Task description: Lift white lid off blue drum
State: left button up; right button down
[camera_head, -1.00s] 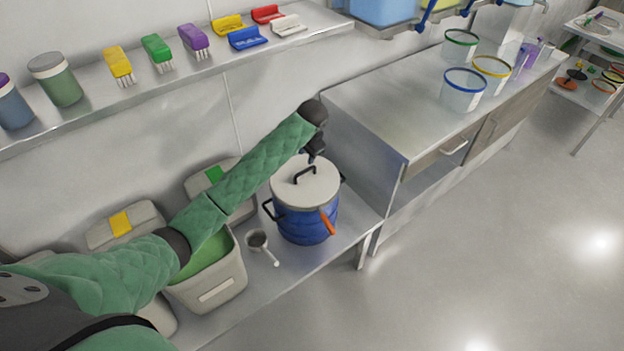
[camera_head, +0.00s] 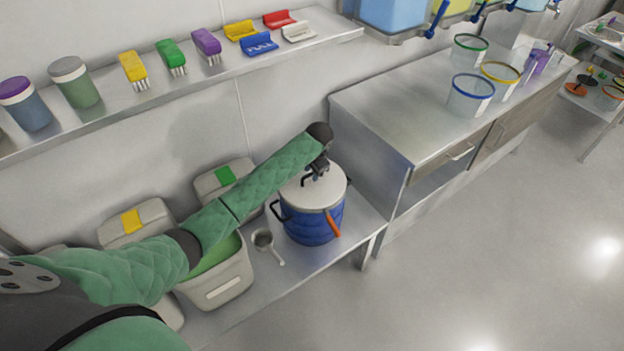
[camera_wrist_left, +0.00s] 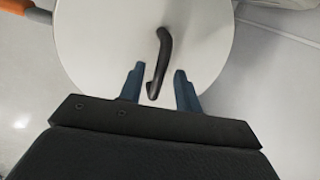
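The blue drum (camera_head: 312,225) stands on the low steel bench, with black side handles and an orange spout at its front. Its white lid (camera_head: 326,192) sits on top; the lid also fills much of the left wrist view (camera_wrist_left: 95,40). The lid's black arched handle (camera_wrist_left: 162,62) lies between the two blue fingers of my left gripper (camera_wrist_left: 158,85), with gaps visible on both sides. My left gripper (camera_head: 318,172) is open over the lid and partly hides the handle in the head view. My right gripper is not in view.
A small grey scoop cup (camera_head: 263,240) lies left of the drum, beside an open bin (camera_head: 222,285) of green material. A steel cabinet (camera_head: 385,130) stands close on the right. A shelf (camera_head: 190,85) with brushes and jars runs above.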

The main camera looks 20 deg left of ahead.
pick_arm(q)
jog(key=shift+w+a+f, duration=0.1)
jog(key=shift+a+f, duration=0.1)
jog(key=shift+f, duration=0.85)
grip_shut()
jog(key=shift+r, duration=0.1)
